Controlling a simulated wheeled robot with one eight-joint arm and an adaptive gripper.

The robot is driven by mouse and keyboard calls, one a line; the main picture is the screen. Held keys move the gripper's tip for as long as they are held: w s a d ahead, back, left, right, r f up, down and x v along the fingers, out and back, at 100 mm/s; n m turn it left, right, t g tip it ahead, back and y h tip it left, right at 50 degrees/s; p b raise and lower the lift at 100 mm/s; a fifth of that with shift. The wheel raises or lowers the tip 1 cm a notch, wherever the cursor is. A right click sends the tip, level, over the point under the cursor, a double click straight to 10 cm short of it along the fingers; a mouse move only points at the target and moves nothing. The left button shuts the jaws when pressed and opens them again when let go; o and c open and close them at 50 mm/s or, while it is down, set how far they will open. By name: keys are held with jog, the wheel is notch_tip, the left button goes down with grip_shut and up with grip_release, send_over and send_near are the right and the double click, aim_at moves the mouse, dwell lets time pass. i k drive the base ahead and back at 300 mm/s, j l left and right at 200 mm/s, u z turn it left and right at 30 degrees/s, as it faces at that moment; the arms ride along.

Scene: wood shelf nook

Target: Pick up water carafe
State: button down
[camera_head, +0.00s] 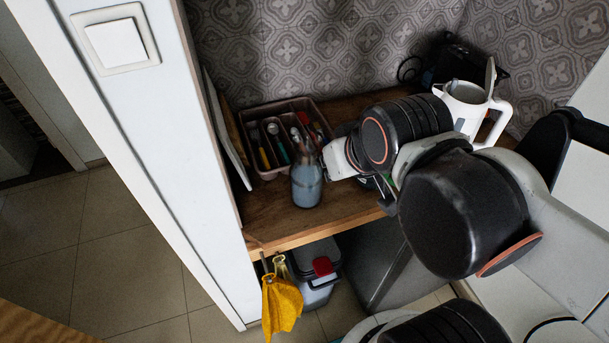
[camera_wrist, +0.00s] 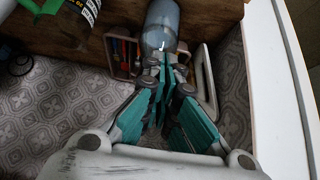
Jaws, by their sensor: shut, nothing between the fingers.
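The water carafe (camera_head: 306,183) is a clear bluish glass bottle with a narrow neck. It stands upright on the wooden shelf (camera_head: 275,222), near the front edge and in front of the cutlery tray. In the wrist view the carafe (camera_wrist: 161,27) is at the top centre, partly cut off by the frame and overlapped by the fingers. My gripper (camera_wrist: 166,72) has teal finger pads and is shut with nothing between the fingers. In the head view it is just right of the carafe's upper part, mostly hidden by my arm. I cannot tell whether it touches the glass.
A cutlery tray (camera_head: 265,174) stands behind the carafe. A white kettle (camera_head: 466,98) is at the back right. A dark labelled container (camera_wrist: 72,25) shows left in the wrist view. A white wall panel (camera_head: 170,150) bounds the left. A yellow cloth (camera_head: 281,305) hangs below the shelf edge.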

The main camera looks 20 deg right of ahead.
aim_at(306, 173)
jog(key=k+z, duration=0.35)
jog(key=k+l+z, duration=0.2)
jog(key=k+z, duration=0.15)
jog(key=k+l+z, duration=0.35)
jog(key=k+j, duration=0.05)
